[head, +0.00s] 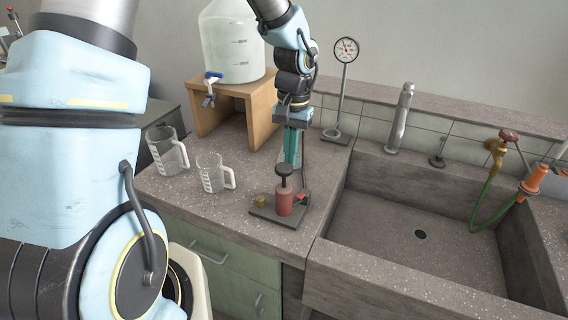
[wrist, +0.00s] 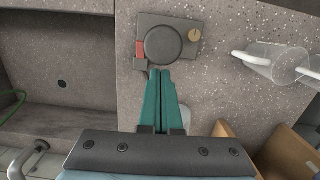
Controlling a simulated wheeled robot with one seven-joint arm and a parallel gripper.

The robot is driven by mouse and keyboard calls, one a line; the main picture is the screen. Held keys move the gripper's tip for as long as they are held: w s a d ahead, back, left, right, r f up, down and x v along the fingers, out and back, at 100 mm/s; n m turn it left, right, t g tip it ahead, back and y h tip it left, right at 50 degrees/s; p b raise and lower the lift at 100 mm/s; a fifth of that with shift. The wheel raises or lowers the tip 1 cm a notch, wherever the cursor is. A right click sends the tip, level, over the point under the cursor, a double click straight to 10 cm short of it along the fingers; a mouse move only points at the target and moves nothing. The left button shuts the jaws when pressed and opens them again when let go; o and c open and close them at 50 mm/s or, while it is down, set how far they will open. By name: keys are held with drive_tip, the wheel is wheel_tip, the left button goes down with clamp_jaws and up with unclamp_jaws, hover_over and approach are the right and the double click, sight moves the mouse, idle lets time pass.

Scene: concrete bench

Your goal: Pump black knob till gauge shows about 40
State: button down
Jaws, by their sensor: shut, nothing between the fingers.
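The black knob (head: 284,170) tops a small red pump (head: 284,200) on a dark base plate near the front edge of the bench, left of the sink. In the wrist view the knob (wrist: 163,46) is seen from above as a dark disc. My gripper (head: 291,160) points down just behind the knob, its teal fingers shut and empty. In the wrist view my gripper (wrist: 160,72) has its fingertips close to the knob's edge; I cannot tell whether they touch. The round gauge (head: 346,50) stands on a post at the back; its reading is too small to make out.
Two clear measuring jugs (head: 166,150) (head: 213,173) stand left of the pump. A water tank (head: 232,45) with a blue tap sits on a wooden stand (head: 215,110) behind. A concrete sink (head: 420,270) with a faucet (head: 402,115) and green hose (head: 490,205) lies to the right.

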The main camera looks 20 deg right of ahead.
wheel_tip(320, 180, up, 11)
drive_tip(key=b, duration=0.2)
drive_tip(key=shift+w+d+f, duration=0.15)
drive_tip(key=shift+w+d, duration=0.15)
drive_tip(key=shift+w, duration=0.1)
drive_tip(key=shift+s, duration=0.1)
idle(0.6)
